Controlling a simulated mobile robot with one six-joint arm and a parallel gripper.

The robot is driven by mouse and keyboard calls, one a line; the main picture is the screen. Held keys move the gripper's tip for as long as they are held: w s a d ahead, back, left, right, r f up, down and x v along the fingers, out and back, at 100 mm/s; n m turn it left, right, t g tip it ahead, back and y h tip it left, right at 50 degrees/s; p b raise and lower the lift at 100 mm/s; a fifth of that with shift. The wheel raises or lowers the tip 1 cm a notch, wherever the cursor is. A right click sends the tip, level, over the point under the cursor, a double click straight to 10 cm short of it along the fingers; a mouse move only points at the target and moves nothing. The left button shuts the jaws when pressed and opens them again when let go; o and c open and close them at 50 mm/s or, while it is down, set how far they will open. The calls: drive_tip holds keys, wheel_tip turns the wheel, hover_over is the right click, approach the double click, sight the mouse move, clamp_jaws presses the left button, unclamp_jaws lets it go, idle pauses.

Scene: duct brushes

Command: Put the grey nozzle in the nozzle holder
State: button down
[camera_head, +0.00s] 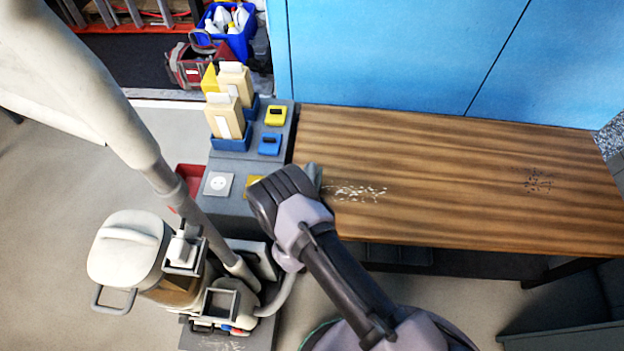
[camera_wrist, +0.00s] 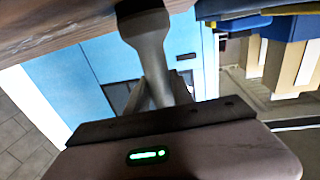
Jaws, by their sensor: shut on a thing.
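In the wrist view the grey nozzle (camera_wrist: 148,38), with a dark collar at its wide end, stands out from my gripper (camera_wrist: 158,96). My gripper is shut on it, and the wood table edge is close beyond its end. In the head view my wrist hides the fingertips, and a small grey part (camera_head: 313,176), perhaps the nozzle, shows past it by the table's left edge. A blue block (camera_head: 269,144) and a yellow block (camera_head: 275,116) sit on the grey stand to the left. I cannot tell which part is the nozzle holder.
Tan boxes (camera_head: 224,116) stand in blue trays at the stand's back. A white vacuum cleaner (camera_head: 130,248) with a thick tube is at left. Pale crumbs (camera_head: 360,192) and dark specks (camera_head: 538,181) lie on the wood table (camera_head: 440,170), which is otherwise clear. Blue panels stand behind.

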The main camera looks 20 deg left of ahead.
wheel_tip(320, 180, up, 15)
drive_tip(key=p, duration=0.7)
